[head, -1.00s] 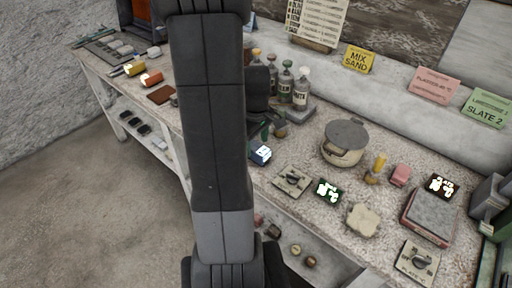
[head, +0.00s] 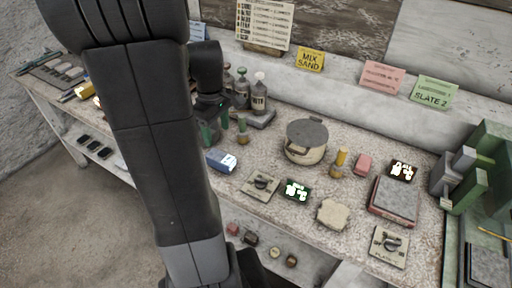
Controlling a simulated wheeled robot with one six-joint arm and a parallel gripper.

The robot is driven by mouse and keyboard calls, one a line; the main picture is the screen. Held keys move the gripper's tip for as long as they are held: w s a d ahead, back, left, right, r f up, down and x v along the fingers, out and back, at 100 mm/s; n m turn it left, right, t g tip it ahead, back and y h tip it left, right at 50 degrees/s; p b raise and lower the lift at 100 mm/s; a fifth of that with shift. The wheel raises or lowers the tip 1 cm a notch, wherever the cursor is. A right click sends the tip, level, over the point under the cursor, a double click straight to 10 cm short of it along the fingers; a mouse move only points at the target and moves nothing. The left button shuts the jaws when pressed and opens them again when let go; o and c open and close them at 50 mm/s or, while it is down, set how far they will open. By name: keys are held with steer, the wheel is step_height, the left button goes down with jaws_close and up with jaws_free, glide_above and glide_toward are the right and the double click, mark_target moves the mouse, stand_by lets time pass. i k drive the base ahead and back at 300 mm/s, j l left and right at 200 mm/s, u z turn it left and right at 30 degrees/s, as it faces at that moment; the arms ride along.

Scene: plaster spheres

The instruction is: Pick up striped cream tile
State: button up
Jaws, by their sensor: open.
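No stripes can be made out on any tile in the head view. Two pale cream square tiles lie on the bench: one (head: 250,190) at the centre and one (head: 380,256) at the front right, each with a dark fitting on top. I cannot tell whether either is the striped cream tile, and my arm hides part of the bench. My gripper (head: 212,130) hangs over the bench left of the lidded pot, partly hidden by my arm. It is open, with nothing seen between its fingers, and is apart from both cream tiles.
A lidded pot (head: 304,150), a green-and-white block (head: 297,190), a scalloped cream piece (head: 333,214), a grey-topped red box (head: 394,198) and a blue-white block (head: 221,161) stand nearby. Bottles (head: 258,97) stand behind. A green rack (head: 480,185) bounds the right.

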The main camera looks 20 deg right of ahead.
mark_target(332, 213)
steer(key=z, duration=2.6)
steer(key=k+j+u, duration=0.1)
steer(key=j+u, duration=0.6)
